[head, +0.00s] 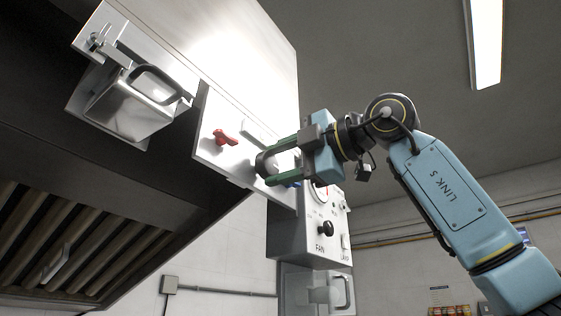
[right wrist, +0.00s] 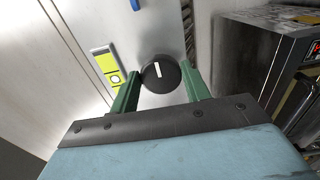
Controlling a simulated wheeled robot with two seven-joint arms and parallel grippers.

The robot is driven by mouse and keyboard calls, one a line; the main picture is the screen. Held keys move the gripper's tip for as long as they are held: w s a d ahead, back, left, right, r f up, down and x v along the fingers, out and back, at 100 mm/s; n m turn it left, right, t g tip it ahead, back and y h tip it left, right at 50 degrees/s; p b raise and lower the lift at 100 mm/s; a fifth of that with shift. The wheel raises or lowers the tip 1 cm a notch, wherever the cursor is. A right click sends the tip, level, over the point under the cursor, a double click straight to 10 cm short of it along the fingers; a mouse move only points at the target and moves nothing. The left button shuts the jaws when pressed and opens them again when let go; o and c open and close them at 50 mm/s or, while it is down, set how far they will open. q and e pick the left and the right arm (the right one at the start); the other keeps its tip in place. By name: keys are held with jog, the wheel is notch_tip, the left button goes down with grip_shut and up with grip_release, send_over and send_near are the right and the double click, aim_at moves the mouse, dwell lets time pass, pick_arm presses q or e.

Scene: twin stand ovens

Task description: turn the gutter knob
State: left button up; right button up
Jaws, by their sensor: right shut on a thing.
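A dark round knob (head: 265,163) sits on the pale panel (head: 208,153) at the hood's lower edge. No label naming it is readable. My right gripper (head: 271,162) is around the knob with its green fingers, one above and one below, and is shut on it. In the right wrist view the knob (right wrist: 160,73) shows face-on between the fingers, its white pointer line close to upright. The gripper hides part of the panel in the head view. My left gripper is in neither view.
A red knob (head: 225,138) is left of the held knob on the same panel. A control box (head: 300,244) marked FAN and LAMP hangs below the gripper. A steel container with a handle (head: 128,106) is at upper left.

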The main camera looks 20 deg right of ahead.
jog(key=o, duration=1)
jog(key=shift+s+d, duration=0.1)
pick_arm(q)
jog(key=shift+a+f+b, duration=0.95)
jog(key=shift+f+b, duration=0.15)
pick_arm(e)
jog(key=v, duration=1.3)
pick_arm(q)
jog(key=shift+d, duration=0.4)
